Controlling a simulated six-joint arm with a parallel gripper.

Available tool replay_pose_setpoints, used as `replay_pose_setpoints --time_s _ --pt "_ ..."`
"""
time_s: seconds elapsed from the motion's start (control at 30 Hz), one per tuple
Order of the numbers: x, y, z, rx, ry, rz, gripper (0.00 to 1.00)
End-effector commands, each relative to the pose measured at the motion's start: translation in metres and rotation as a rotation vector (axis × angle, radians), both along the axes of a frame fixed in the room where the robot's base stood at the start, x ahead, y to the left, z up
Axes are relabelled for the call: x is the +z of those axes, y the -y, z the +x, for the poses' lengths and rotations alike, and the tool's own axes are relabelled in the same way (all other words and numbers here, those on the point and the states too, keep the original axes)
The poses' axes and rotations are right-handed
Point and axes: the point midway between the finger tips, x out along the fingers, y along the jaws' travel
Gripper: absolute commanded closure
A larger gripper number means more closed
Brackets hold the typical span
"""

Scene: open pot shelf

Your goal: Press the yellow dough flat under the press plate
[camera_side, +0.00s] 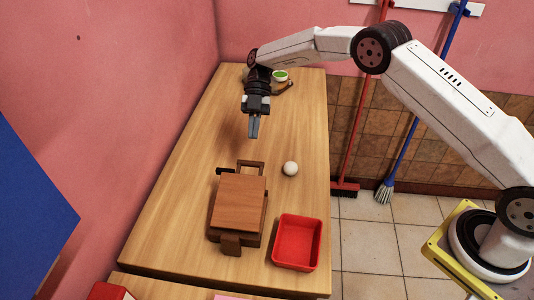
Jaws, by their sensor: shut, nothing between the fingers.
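A wooden press (239,204) stands on the table, its brown top plate lying level over a darker base. A handle block (231,244) sticks out at its near side and a bar frame (251,166) at its far side. A pale, off-white ball (290,169) lies on the table to the right of the press, apart from it; it looks cream rather than yellow. No other dough shows, and the space under the plate is hidden. My gripper (254,134) points down above the table, beyond the press. Its fingers are shut and empty.
A red tray (297,243) stands to the right of the press, near the table's front. A bowl with green contents (280,76) and a brown item (284,88) are at the far end. The middle of the wooden table (200,150) is clear. A pink wall borders the left.

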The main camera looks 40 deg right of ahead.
Motion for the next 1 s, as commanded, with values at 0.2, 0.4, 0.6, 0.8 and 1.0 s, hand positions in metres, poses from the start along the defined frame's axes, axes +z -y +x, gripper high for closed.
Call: replay_pose_setpoints --time_s 0.2,0.4,0.6,0.8,1.0 --pt "-0.005 0.012 0.013 -0.001 0.001 0.001 1.00" --pt "-0.008 0.021 0.022 -0.001 0.001 0.001 1.00" --pt "-0.010 0.028 0.028 -0.001 0.000 0.000 1.00" --pt "-0.011 0.032 0.032 -0.001 0.001 0.000 1.00" --pt "-0.011 0.032 0.032 0.000 0.000 0.000 1.00"
